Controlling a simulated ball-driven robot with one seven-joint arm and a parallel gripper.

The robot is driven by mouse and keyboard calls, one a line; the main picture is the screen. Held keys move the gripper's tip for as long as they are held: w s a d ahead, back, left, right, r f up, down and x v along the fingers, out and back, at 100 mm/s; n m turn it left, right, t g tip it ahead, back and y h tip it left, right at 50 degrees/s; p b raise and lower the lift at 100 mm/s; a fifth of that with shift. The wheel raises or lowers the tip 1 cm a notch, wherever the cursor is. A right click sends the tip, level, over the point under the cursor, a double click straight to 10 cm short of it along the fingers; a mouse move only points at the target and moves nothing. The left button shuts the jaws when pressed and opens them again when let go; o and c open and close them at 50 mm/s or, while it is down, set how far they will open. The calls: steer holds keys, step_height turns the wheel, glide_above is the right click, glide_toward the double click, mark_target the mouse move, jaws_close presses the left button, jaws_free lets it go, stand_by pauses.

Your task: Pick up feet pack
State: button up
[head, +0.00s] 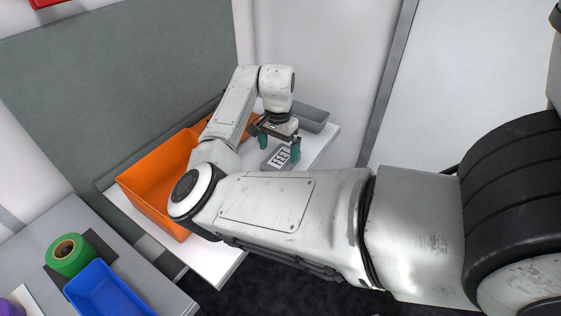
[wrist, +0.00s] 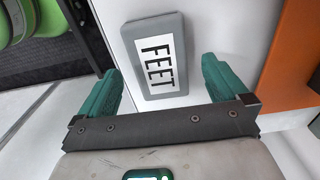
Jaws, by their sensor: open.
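The feet pack (head: 281,157) is a grey flat box with a white label reading FEET. It lies on the white table top, near its right end in the head view. In the wrist view the feet pack (wrist: 157,58) lies just ahead of and between my two green fingers. My gripper (head: 279,147) is open and empty above the table, pointing down with a finger on either side of the pack. In the wrist view my gripper (wrist: 162,82) shows both fingertips apart. I cannot tell how high the fingertips are above the table.
An orange bin (head: 150,190) stands left of the pack on the white table (head: 216,262); it also shows at right in the wrist view (wrist: 292,60). A grey tray (head: 306,115) lies behind the gripper. A blue bin (head: 105,290) and green roll (head: 72,256) sit on the nearer-left surface.

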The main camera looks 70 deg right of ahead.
mark_target(281, 157)
steer(key=f, duration=0.3)
steer(key=d+f, duration=0.1)
steer(key=f, duration=0.1)
steer(key=shift+s+p, duration=0.25)
steer(key=shift+p, duration=0.05)
steer(key=c, duration=1)
steer(key=shift+r, duration=0.1)
